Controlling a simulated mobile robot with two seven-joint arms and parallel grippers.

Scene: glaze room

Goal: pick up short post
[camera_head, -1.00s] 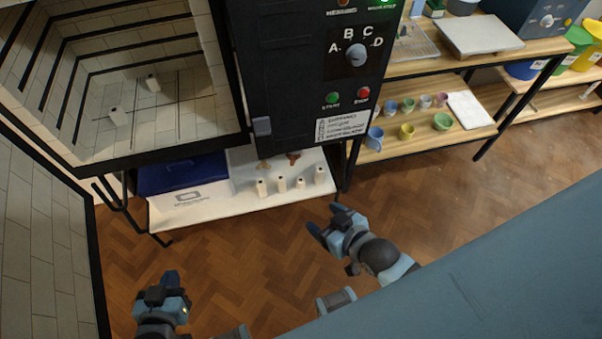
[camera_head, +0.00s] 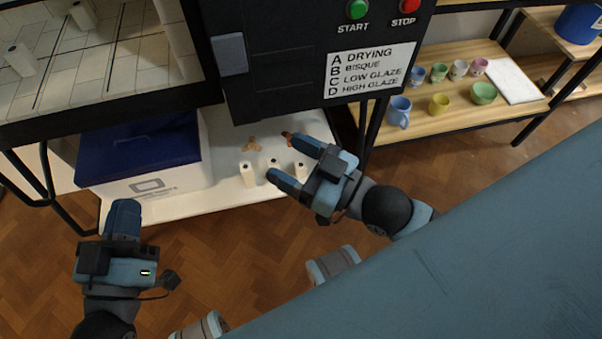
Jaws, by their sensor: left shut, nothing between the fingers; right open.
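Small white posts with dark holes in their tops stand in a row on the white lower shelf (camera_head: 225,190) under the kiln. The left one (camera_head: 247,174) is in full view. The middle one (camera_head: 273,163) shows by the fingertips of my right gripper (camera_head: 282,157), and the right one (camera_head: 299,169) shows between its fingers, partly covered. My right gripper is open and empty; its height over the posts is hard to tell. Two white posts (camera_head: 20,60) (camera_head: 83,14) stand inside the kiln.
A white box with a blue lid (camera_head: 140,150) fills the shelf's left part. Small tan three-armed pieces (camera_head: 253,144) lie behind the posts. The kiln's dark control panel (camera_head: 270,65) overhangs the shelf. Cups and bowls stand on a wooden shelf (camera_head: 465,118) at right.

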